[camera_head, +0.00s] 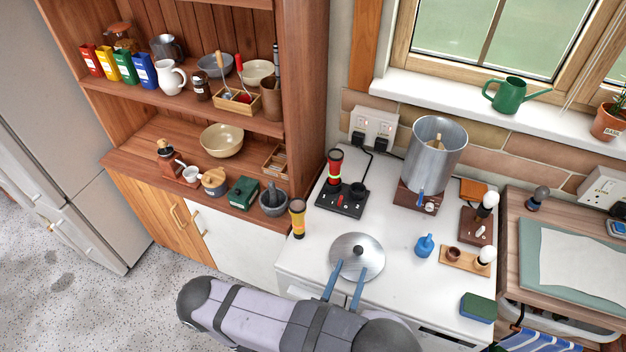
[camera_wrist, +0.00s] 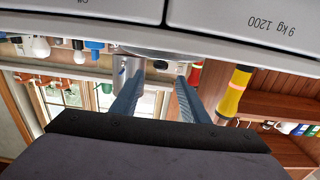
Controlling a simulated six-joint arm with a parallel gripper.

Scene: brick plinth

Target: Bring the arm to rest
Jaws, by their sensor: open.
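My arm (camera_head: 285,318) stretches in from the bottom of the head view. My gripper (camera_head: 352,266) has two blue fingers, parted with a clear gap and nothing between them. In the head view the fingertips overlap the near rim of a round metal lid with a black knob (camera_head: 357,252) on the white counter; I cannot tell whether they touch it. In the wrist view the gripper (camera_wrist: 160,75) is also empty, and the scene appears upside down beyond it.
A wooden shelf unit (camera_head: 305,100) stands left. Speckled floor (camera_head: 110,300) is open.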

